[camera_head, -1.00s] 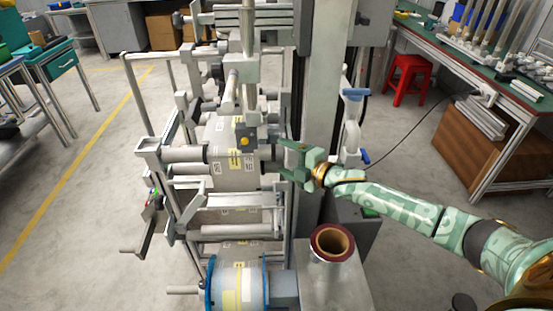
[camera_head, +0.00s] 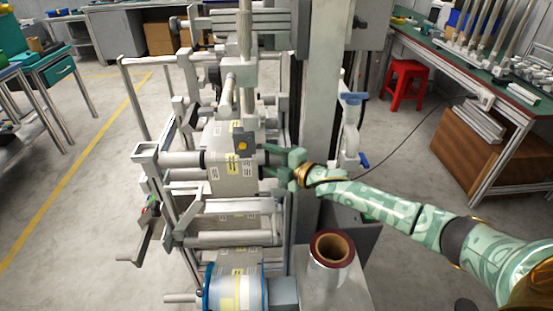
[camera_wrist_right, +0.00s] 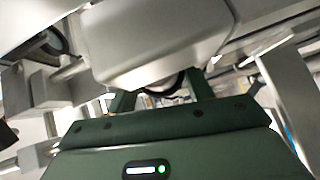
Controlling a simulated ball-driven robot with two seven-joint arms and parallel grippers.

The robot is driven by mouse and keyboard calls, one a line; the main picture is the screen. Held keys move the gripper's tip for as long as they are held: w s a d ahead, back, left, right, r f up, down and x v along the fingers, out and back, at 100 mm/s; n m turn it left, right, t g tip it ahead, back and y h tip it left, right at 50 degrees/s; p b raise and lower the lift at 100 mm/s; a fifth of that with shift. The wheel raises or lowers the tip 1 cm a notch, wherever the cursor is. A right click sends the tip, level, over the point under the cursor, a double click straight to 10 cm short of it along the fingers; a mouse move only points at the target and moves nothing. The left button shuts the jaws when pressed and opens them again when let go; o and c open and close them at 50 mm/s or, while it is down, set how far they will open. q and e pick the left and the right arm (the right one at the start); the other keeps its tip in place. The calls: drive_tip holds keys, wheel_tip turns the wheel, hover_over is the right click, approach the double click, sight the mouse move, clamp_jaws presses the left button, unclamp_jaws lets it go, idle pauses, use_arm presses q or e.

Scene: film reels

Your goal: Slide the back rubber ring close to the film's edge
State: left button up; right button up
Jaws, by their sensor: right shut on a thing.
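The film (camera_head: 226,172) is a grey band with yellow and white labels, wrapped over a horizontal roller in the middle of the head view. My right gripper (camera_head: 266,160) is at the right end of this roller, its fingers pointing left around the shaft by the film's right edge. A dark curved rubber ring (camera_wrist_right: 168,86) shows between the fingers of my right gripper (camera_wrist_right: 161,96) in the right wrist view, and they are shut on it. In the head view the fingers mostly hide this ring. Another dark ring (camera_head: 204,160) sits at the film's left edge. My left gripper is not in view.
A vertical metal column (camera_head: 318,110) stands just behind my right gripper. A reel with a brown core (camera_head: 332,246) stands on a silver block at the front. A blue-rimmed film roll (camera_head: 236,290) is at the bottom. Metal frame bars surround the roller.

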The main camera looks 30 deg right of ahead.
drive_tip(key=shift+w+a, duration=0.2)
drive_tip(key=shift+a, duration=0.25)
drive_tip(key=shift+w+a, duration=0.2)
drive_tip(key=shift+a, duration=0.25)
drive_tip(key=o, duration=1.4)
drive_tip(key=shift+c, duration=0.2)
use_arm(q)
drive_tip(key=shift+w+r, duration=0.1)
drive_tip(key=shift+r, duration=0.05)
use_arm(e)
drive_tip(key=shift+s+d, duration=0.1)
drive_tip(key=shift+s+d+p, duration=0.1)
drive_tip(key=shift+s+p, duration=0.15)
drive_tip(key=shift+p, duration=0.05)
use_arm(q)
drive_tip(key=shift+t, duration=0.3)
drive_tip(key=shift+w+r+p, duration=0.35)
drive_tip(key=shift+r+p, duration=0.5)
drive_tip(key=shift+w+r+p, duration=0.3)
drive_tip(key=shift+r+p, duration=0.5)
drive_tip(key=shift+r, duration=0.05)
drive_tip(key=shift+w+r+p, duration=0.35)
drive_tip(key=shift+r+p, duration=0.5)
use_arm(e)
drive_tip(key=v, duration=1.5)
drive_tip(key=shift+s, duration=0.25)
